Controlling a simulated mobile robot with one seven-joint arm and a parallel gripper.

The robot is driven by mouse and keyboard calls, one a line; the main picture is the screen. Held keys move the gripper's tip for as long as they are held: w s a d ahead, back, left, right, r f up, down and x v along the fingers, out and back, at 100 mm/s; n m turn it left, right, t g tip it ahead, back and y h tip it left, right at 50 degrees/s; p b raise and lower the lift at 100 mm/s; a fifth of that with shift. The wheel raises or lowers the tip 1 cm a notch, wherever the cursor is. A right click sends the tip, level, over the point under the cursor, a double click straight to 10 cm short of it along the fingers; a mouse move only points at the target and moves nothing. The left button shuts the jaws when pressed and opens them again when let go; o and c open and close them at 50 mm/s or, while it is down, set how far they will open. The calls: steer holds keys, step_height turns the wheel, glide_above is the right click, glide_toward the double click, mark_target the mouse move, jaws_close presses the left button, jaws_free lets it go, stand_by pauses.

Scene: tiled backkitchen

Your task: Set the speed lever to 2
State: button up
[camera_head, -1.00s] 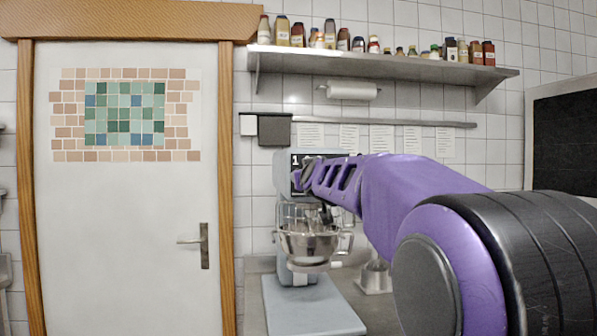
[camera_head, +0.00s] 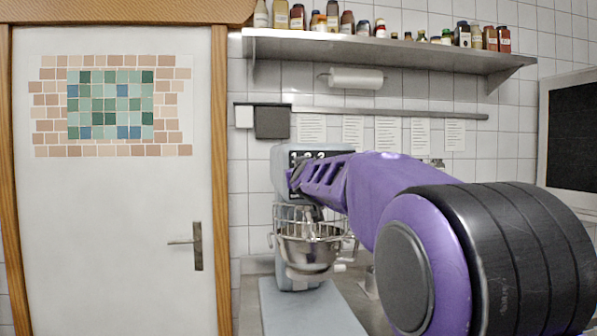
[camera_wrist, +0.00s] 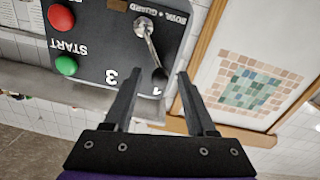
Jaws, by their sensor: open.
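The grey stand mixer (camera_head: 283,170) stands on the counter with a dark control panel (camera_head: 300,157) on its head, printed 1, 2, 3. In the wrist view, the panel (camera_wrist: 90,45) appears upside down. Its metal speed lever (camera_wrist: 151,42) has a dark tip that reaches between my fingertips. A 3 shows left of the lever tip, and another digit near the tip is partly hidden. My gripper (camera_wrist: 160,74) is open, with one finger on each side of the lever tip; contact is unclear. In the head view, my gripper (camera_head: 292,181) is beside the panel, and my arm hides part of the mixer.
A red button (camera_wrist: 61,18) and a green button (camera_wrist: 66,65) sit on the panel. The steel bowl (camera_head: 308,250) with its wire guard hangs below the head. A shelf (camera_head: 400,52) with jars is above. A door (camera_head: 120,220) is at left.

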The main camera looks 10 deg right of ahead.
jaws_close()
stand_by(0.3)
steer(key=shift+d+r, duration=0.1)
steer(key=shift+d+r+m+b, duration=0.15)
steer(key=shift+d+m+b, duration=0.25)
steer(key=shift+m, duration=0.75)
steer(key=shift+d+r+m+b, duration=0.2)
steer(key=shift+d+m, duration=0.45)
steer(key=shift+m, duration=0.45)
steer(key=shift+d+r+m+b, duration=0.2)
steer(key=shift+d+m, duration=0.3)
steer(key=shift+m, duration=0.65)
jaws_free()
